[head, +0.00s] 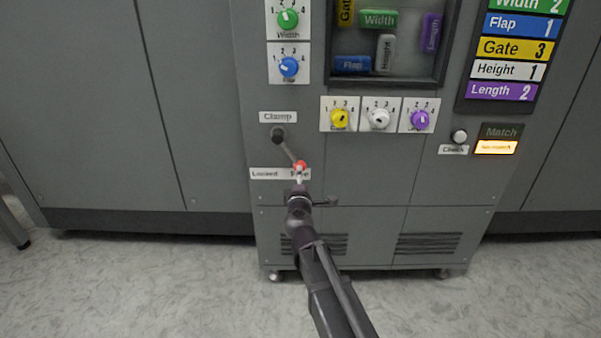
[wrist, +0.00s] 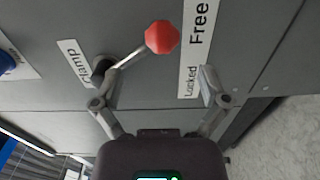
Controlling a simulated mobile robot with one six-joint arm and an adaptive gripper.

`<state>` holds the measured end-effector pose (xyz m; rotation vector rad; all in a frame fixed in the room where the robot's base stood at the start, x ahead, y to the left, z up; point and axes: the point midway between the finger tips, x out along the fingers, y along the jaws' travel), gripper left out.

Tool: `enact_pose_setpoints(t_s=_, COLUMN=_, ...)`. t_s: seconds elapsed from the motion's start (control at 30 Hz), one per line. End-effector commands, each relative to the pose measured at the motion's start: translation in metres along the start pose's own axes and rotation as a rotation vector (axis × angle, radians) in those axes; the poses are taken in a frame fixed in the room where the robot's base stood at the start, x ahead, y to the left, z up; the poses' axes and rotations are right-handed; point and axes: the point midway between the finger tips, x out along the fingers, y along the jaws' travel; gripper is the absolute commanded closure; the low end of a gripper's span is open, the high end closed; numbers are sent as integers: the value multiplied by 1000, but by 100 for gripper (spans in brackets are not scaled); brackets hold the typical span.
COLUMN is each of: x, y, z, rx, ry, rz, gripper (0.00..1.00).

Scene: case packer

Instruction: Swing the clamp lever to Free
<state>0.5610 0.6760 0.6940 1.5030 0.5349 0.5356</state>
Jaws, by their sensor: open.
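The clamp lever has a dark pivot (head: 277,134) under the Clamp label and a thin rod ending in a red knob (head: 300,165). The rod slants down to the right, with the knob at the Free end of the Locked/Free label (head: 265,174). In the wrist view the red knob (wrist: 162,37) is beside the word Free (wrist: 199,22). My gripper (head: 299,186) is just below the knob in the head view. In the wrist view my gripper (wrist: 157,85) is open, with nothing between its fingers; the knob appears beyond them. Part of the Free word is hidden in the head view.
Dials sit above and right of the lever, including a yellow dial (head: 340,118). The panel around the lever is flat and clear. Open floor (head: 150,290) lies in front of the cabinet.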

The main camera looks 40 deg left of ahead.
Motion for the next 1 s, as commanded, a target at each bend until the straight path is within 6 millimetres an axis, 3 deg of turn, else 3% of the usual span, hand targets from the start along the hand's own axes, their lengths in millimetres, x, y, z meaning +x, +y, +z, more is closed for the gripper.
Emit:
enact_pose_setpoints(t_s=0.1, x=-21, y=0, z=1, rx=0, ry=0, rz=0, gripper=6)
enact_pose_setpoints(t_s=0.3, x=-38, y=0, z=0, rx=0, ry=0, rz=0, gripper=6)
enact_pose_setpoints(t_s=1.0, x=-42, y=0, z=0, rx=0, ry=0, rz=0, gripper=6)
